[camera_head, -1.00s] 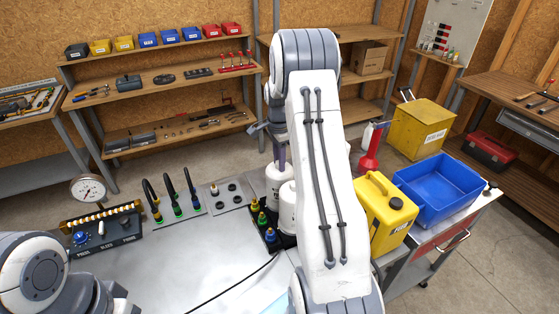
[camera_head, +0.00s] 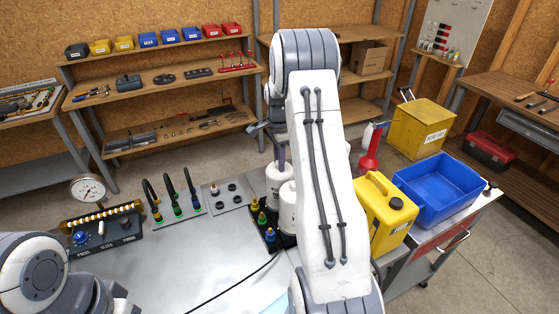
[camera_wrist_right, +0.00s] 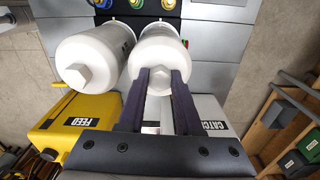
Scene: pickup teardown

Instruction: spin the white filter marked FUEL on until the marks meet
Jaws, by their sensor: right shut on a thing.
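Two white filters stand side by side on a dark block in the head view, the farther one (camera_head: 279,182) and the nearer one (camera_head: 288,212), partly hidden by my right arm. My right gripper (camera_head: 281,150) points down at the top of the farther filter. In the right wrist view, the right gripper (camera_wrist_right: 162,80) has its dark fingers closed on the hex end of the right-hand filter (camera_wrist_right: 158,45). The left-hand filter (camera_wrist_right: 92,55) stands free beside it. Filter lettering is too small or hidden to read, and I cannot make out alignment marks. My left gripper is out of view.
A yellow jug (camera_head: 384,212) and blue bin (camera_head: 437,190) stand right of my arm, with a red funnel (camera_head: 370,158) behind. Dark hoses (camera_head: 175,195) and a gauge panel (camera_head: 103,229) stand left. The grey bench top (camera_head: 190,262) is clear at front left.

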